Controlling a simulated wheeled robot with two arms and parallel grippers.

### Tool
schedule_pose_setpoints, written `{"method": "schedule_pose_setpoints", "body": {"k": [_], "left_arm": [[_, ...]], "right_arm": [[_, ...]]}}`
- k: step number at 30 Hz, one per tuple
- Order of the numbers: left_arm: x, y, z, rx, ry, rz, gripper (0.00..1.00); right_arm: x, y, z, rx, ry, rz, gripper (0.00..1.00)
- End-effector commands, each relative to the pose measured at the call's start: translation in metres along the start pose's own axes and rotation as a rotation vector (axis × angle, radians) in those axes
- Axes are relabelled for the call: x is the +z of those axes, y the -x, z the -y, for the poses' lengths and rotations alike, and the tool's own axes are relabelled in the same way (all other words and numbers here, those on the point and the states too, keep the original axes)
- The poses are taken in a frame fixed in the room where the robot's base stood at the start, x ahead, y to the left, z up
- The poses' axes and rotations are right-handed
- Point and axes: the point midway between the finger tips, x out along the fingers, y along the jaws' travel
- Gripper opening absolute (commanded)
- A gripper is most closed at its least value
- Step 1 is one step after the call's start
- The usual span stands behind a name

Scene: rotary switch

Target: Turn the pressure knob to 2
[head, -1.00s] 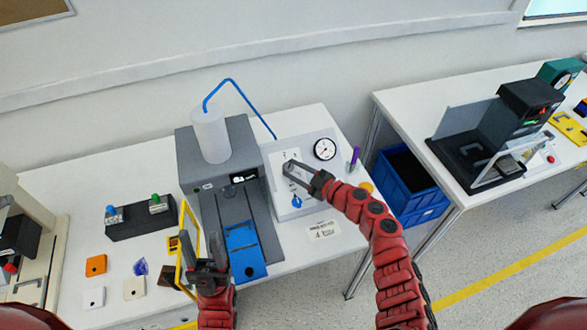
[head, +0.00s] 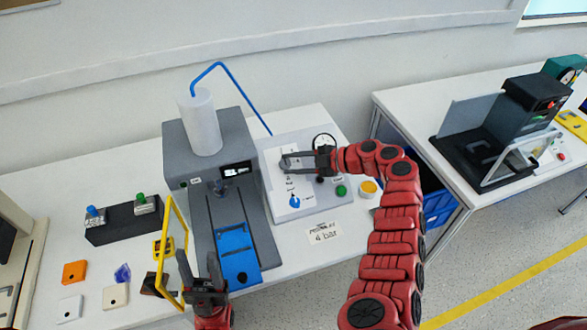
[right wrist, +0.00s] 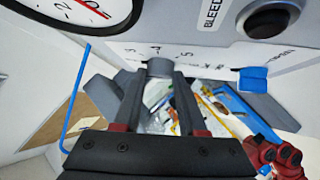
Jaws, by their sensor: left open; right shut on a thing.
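The pressure panel (head: 315,207) is a light, tilted box with a white dial plate, a blue lever (head: 295,201) and a round gauge (head: 323,141). My right gripper (head: 287,162) reaches it from the right, lying nearly level, and is shut on the small grey knob, mostly hidden by the fingers. In the right wrist view the knob (right wrist: 160,67) sits between the fingertips, with scale numbers 3, 4 and 5 beside it. The gauge (right wrist: 55,18) shows in part there.
A grey machine (head: 215,140) with a white cylinder and blue tray stands left of the panel. A yellow frame (head: 171,250) stands near my left gripper. A card (head: 323,233) reading "4 bar" lies before the panel. A blue crate (head: 437,205) is between the tables.

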Motion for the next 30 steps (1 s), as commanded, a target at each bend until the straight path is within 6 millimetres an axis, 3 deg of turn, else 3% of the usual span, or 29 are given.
{"method": "schedule_pose_setpoints", "body": {"k": [12, 13, 18, 30], "left_arm": [[0.0002, 0.0015, -0.0001, 0.0, 0.0, 0.0, 0.5], [0.0002, 0.0015, -0.0001, 0.0, 0.0, 0.0, 0.5], [0.0002, 0.0015, -0.0001, 0.0, 0.0, 0.0, 0.5], [0.0005, 0.0035, -0.0002, 0.0, 0.0, 0.0, 0.5]], "right_arm": [[0.0007, 0.0002, 0.0001, -0.006, 0.005, 0.002, 0.0], [0.0007, 0.0002, 0.0001, -0.006, 0.005, 0.002, 0.42], [0.0003, 0.0001, 0.0, -0.005, 0.005, 0.001, 0.71], [0.0012, 0.0089, 0.0005, -0.005, 0.004, 0.001, 0.71]]}}
